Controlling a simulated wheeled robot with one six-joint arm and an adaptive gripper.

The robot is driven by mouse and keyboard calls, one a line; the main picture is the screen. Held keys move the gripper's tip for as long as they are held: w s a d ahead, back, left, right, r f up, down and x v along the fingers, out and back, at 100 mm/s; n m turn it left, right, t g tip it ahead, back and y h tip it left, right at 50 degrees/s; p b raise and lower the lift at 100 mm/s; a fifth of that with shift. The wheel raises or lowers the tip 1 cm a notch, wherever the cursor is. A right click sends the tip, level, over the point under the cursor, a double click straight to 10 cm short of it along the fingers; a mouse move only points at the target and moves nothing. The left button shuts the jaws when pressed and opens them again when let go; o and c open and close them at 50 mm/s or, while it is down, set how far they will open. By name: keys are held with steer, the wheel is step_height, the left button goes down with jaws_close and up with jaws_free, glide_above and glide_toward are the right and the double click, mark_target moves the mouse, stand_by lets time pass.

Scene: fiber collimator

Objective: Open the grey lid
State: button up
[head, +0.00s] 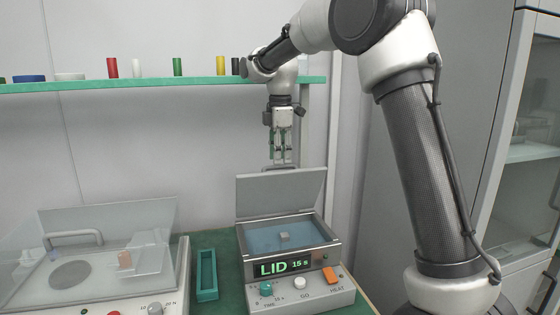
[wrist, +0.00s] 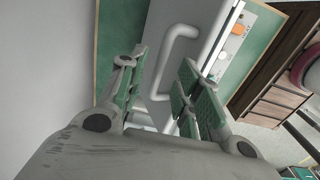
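The grey lid (head: 281,194) stands raised, close to upright, along the back edge of a grey box (head: 288,263) whose inside shows. Its bar handle (head: 294,169) is at the top edge. The handle also shows in the wrist view (wrist: 175,52), beyond and between the fingers. My gripper (head: 281,158) points down just above the lid's top edge, near the handle. Its green-padded fingers are apart with nothing between them, as the wrist view (wrist: 165,70) also shows. I cannot tell whether a finger touches the handle. A small grey block (head: 284,237) lies inside the box.
Further left is a device with a clear cover (head: 115,235). A green shelf (head: 150,85) with coloured cylinders runs behind.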

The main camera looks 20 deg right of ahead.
step_height(320, 180, up, 10)
steer(key=shift+s+f, duration=0.15)
steer(key=shift+f, duration=0.05)
steer(key=s+t, duration=0.1)
steer(key=s, duration=0.4)
steer(key=w+f, duration=0.1)
steer(key=f, duration=0.3)
steer(key=w+f+t, duration=0.1)
steer(key=w+f, duration=0.1)
steer(key=f, duration=0.2)
steer(key=w+f+t, duration=0.1)
steer(key=f, duration=0.2)
steer(key=shift+w+a+f, duration=0.2)
steer(key=shift+w+f, duration=0.15)
steer(key=shift+f, duration=0.05)
jaws_close()
